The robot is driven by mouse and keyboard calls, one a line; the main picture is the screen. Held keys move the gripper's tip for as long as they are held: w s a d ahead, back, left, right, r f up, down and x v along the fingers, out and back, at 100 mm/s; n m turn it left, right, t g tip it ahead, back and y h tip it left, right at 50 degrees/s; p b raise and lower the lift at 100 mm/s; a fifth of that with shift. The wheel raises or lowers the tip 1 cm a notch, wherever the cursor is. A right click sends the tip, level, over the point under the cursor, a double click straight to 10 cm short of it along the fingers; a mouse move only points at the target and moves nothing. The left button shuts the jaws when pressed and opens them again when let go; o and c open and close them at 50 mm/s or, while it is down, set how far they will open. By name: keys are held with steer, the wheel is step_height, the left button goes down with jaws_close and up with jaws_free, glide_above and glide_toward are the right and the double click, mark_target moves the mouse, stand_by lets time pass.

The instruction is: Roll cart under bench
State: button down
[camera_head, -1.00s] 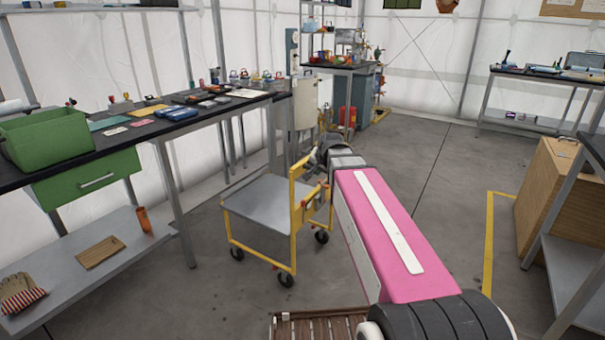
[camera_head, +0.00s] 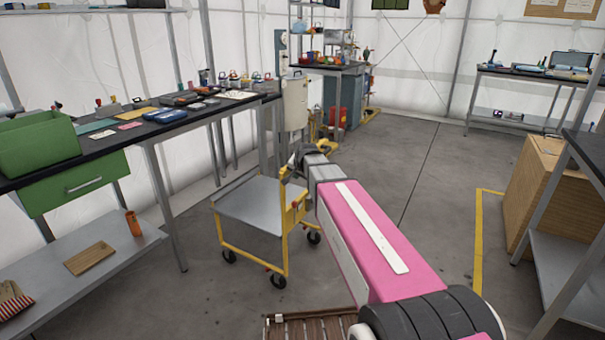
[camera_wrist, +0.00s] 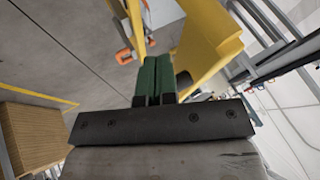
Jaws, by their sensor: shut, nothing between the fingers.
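The cart (camera_head: 250,207) has a grey flat deck, a yellow frame with an upright handle end, and dark casters. It stands on the floor in front of the long bench (camera_head: 150,135), apart from it, with its handle end toward my arm. My gripper (camera_head: 296,160) is at the top of the cart's handle end, partly hidden by my arm. In the wrist view, my gripper's two green fingers (camera_wrist: 154,75) are together beside the cart's yellow frame (camera_wrist: 208,40). Whether they touch the frame cannot be told.
A green drawer (camera_head: 75,184) hangs under the bench, and a low grey shelf (camera_head: 125,250) lies below it. A bench leg (camera_head: 166,205) stands left of the cart. A wooden cabinet (camera_head: 535,195) is at right. Floor between is clear.

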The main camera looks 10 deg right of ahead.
steer(key=shift+w+a, duration=0.6)
steer(key=shift+a, duration=0.2)
steer(key=w+a, duration=1.1)
steer(key=a, duration=0.4)
steer(key=w+a, duration=1.1)
steer(key=a, duration=0.4)
steer(key=w+a, duration=1.1)
steer(key=a, duration=0.4)
steer(key=shift+a, duration=0.25)
steer(key=shift+d, duration=0.1)
